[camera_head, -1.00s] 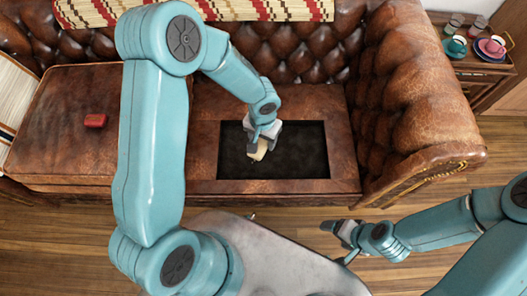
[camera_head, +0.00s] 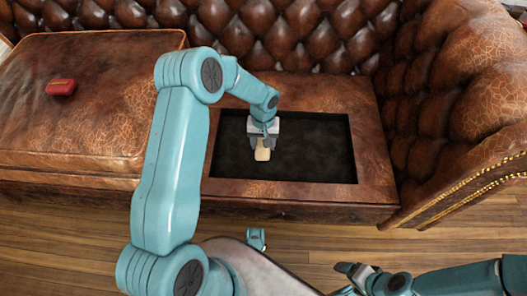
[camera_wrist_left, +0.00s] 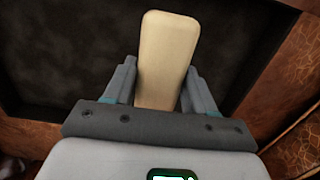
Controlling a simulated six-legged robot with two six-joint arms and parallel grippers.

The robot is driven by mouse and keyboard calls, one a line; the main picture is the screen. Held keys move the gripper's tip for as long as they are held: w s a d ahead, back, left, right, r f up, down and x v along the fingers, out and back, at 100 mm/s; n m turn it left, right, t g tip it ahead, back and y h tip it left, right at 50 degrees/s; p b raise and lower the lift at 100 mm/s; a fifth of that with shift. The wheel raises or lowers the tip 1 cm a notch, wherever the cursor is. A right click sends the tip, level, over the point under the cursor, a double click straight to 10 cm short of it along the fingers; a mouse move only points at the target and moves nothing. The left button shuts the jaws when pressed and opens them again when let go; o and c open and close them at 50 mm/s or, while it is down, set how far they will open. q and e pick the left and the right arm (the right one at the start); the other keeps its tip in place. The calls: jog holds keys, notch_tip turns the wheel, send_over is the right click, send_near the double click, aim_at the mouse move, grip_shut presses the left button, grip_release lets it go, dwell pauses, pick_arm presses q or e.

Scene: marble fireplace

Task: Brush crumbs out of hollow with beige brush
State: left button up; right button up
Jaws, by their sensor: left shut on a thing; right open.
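The beige brush (camera_head: 262,151) is held in my left gripper (camera_head: 263,140), inside the dark rectangular hollow (camera_head: 320,150) in the brown leather sofa seat. In the left wrist view the pale, smooth brush (camera_wrist_left: 167,55) stands between the two grey fingers of the left gripper (camera_wrist_left: 163,88). The hollow's dark floor (camera_wrist_left: 70,45) lies beyond it. I cannot tell whether the brush touches the floor, and its bristles are hidden. I cannot make out any crumbs. My right gripper (camera_head: 353,271) is open and empty, low in front of the sofa.
A red box-like object (camera_head: 61,87) lies on the left seat cushion (camera_head: 95,120). The tufted backrest (camera_head: 300,35) rises behind the hollow, and the rolled armrest (camera_head: 450,100) stands to its right. Wooden floor (camera_head: 60,235) runs along the front.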

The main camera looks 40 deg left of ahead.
pick_arm(q)
jog(key=shift+w+f+b, duration=0.1)
jog(key=shift+f+b, duration=1.55)
jog(key=shift+f, duration=1.5)
jog(key=shift+f+b, duration=0.9)
jog(key=shift+f, duration=0.1)
jog(key=shift+a, duration=0.1)
jog(key=shift+w+a+b, duration=0.25)
jog(key=shift+w+a, duration=0.05)
jog(key=shift+w, duration=0.25)
jog(key=shift+w+a+b, duration=0.2)
jog(key=shift+w+a, duration=0.1)
jog(key=shift+w, duration=0.2)
jog(key=shift+w+a+r, duration=0.1)
jog(key=shift+w+a, duration=0.3)
jog(key=shift+w, duration=0.25)
jog(key=shift+b, duration=0.4)
jog(key=shift+s+d, duration=0.15)
jog(key=shift+s, duration=0.15)
jog(key=shift+s+d+f+p, duration=0.2)
jog(key=shift+s+d, duration=0.3)
jog(key=shift+s, duration=0.3)
jog(key=shift+s+d+f+p, duration=0.1)
jog(key=shift+s+d+f, duration=0.1)
jog(key=shift+s+d, duration=0.45)
